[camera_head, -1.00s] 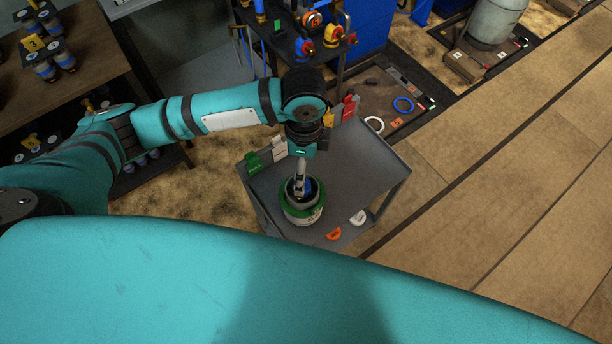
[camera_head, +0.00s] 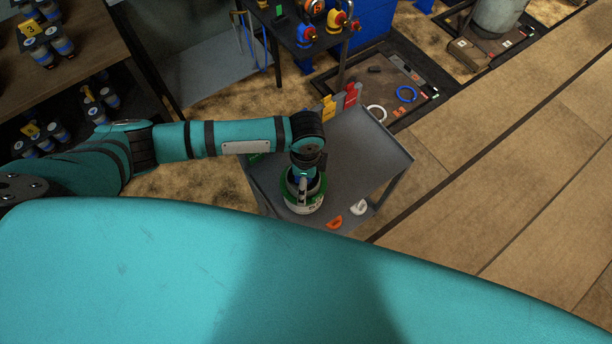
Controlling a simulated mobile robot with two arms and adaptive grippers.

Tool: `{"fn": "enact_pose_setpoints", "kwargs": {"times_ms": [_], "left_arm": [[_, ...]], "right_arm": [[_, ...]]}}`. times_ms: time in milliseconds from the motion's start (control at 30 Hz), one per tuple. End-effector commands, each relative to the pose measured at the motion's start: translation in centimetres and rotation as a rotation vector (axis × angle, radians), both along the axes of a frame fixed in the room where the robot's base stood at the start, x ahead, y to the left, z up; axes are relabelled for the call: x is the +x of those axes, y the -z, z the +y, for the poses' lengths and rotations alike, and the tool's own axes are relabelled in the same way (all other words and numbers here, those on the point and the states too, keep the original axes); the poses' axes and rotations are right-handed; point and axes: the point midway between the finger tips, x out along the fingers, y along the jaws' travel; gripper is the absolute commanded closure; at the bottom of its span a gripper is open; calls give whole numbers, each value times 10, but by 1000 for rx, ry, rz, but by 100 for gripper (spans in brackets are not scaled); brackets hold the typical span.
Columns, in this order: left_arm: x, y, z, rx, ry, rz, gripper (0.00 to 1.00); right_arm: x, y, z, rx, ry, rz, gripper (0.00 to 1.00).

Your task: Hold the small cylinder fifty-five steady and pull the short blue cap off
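My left arm comes in from the left, and its gripper (camera_head: 303,190) points down at a round pot with a green rim and white side (camera_head: 313,208) on the grey cart. The gripper's tips reach the pot's mouth, so I cannot tell whether they are open or shut. A small patch of blue shows by the gripper; I cannot tell whether it is the short blue cap. No cylinder marked fifty-five can be made out. My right gripper is not in view.
The grey cart (camera_head: 362,160) has free room right of the pot. An orange piece (camera_head: 334,222) and a white piece (camera_head: 358,207) lie near its front edge. Yellow (camera_head: 327,107) and red (camera_head: 350,95) tags stand at its back. A shelf with several small cylinders (camera_head: 42,45) is at left.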

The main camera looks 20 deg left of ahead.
Motion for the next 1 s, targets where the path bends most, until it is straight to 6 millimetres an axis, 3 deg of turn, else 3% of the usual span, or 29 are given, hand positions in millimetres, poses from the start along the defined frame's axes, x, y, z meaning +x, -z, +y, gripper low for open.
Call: {"fn": "enact_pose_setpoints", "kwargs": {"times_ms": [167,767,1000], "left_arm": [[0,0,0,0,0,0,0],[0,0,0,0,0,-1,77],[0,0,0,0,0,-1,79]], "right_arm": [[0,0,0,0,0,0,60],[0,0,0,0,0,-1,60],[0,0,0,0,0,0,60]]}}
